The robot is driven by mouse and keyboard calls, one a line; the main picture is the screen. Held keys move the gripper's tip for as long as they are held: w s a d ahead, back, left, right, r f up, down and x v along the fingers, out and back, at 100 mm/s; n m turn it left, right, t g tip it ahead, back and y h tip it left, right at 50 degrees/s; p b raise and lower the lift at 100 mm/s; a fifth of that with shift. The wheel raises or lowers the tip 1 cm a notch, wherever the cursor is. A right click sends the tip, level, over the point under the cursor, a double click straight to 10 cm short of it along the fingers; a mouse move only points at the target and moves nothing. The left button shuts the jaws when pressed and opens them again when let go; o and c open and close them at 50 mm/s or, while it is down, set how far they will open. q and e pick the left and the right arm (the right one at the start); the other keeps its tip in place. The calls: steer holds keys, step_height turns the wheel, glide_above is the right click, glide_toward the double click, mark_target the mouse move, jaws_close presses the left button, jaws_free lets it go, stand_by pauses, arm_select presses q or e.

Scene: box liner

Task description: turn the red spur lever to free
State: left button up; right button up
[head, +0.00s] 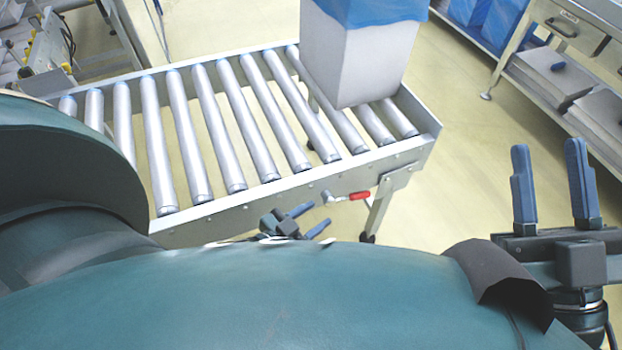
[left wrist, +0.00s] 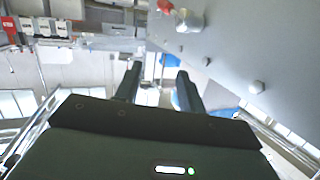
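The spur lever has a red handle (head: 359,195) and a metal arm, on the near side rail of the roller conveyor. The handle points right in the head view. In the left wrist view its red end (left wrist: 165,6) is cut by the top edge, beside a metal pivot. My left gripper (head: 320,213) is just below and left of the lever in the head view, apart from it. Its fingers (left wrist: 159,71) are open with nothing between them. My right gripper (head: 552,180) is open and empty, far to the right of the lever.
The roller conveyor (head: 270,195) crosses the view, with a white box (head: 350,65) with a blue liner at its right end. A conveyor leg (head: 379,208) stands close right of the lever. A shelf unit (head: 530,55) is at upper right. Floor between is clear.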

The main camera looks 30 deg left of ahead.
arm_select(q)
steer(key=s+d+r+n+g+y+p, duration=0.1)
steer(key=s+r+g+y+p, duration=0.1)
steer(key=r+p, duration=0.9)
step_height(320, 180, up, 3)
steer(key=shift+s+d+f+n+g, duration=0.2)
steer(key=shift+s+n+g, duration=0.15)
steer(key=shift+s, duration=0.25)
